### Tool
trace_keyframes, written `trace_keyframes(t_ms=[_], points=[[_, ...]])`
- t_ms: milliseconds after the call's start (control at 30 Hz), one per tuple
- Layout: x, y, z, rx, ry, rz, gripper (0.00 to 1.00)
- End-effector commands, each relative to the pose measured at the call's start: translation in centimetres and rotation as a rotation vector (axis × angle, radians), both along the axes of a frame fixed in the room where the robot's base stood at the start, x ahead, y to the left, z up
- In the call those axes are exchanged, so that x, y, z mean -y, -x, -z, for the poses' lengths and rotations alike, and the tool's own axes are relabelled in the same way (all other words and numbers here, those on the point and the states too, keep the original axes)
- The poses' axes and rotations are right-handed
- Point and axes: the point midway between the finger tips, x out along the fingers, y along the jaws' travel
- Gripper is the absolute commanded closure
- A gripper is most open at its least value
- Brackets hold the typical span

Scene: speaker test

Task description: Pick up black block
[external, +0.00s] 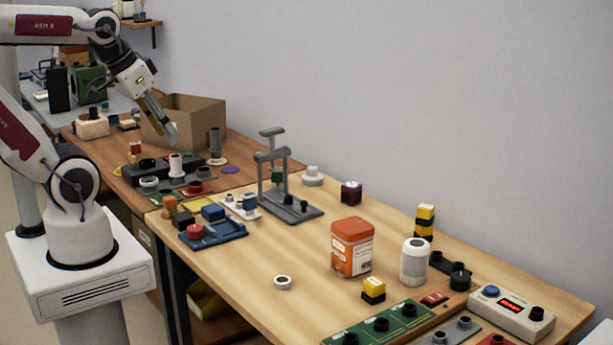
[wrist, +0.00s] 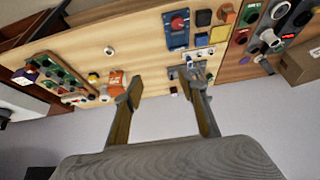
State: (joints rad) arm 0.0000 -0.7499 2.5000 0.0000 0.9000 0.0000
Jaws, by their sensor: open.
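A black block (external: 182,220) sits at the upper left edge of the blue tray (external: 228,236), between an orange piece (external: 169,205) and a blue block (external: 212,213). In the wrist view a dark block (wrist: 203,18), which looks like the same one, lies near the top edge beside the blue tray (wrist: 178,40). A second dark cube (external: 351,192) with reddish-purple sides stands alone near the wall. My gripper (external: 166,128) is raised over the far wooden table, in front of the cardboard box. Its two fingers (wrist: 165,90) are apart with nothing held between them.
A grey press stand (external: 288,205) rises right of the blue tray. An orange-lidded jar (external: 351,248), a white canister (external: 414,262) and a green board (external: 385,325) occupy the near table. The cardboard box (external: 205,115) stands behind my gripper. Bare wood lies around the white ring (external: 283,283).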

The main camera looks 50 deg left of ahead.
Motion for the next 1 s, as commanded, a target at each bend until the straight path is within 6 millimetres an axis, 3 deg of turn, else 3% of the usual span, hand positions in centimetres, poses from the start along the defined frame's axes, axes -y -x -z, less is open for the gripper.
trace_keyframes(t_ms=[433, 500, 533, 1000], points=[[0.00, 0.00, 0.00, 0.000, 0.000, 0.000, 0.59], [0.00, 0.00, 0.00, 0.000, 0.000, 0.000, 0.44], [0.00, 0.00, 0.00, 0.000, 0.000, 0.000, 0.41], [0.42, -0.53, 0.10, 0.003, 0.016, 0.000, 0.41]])
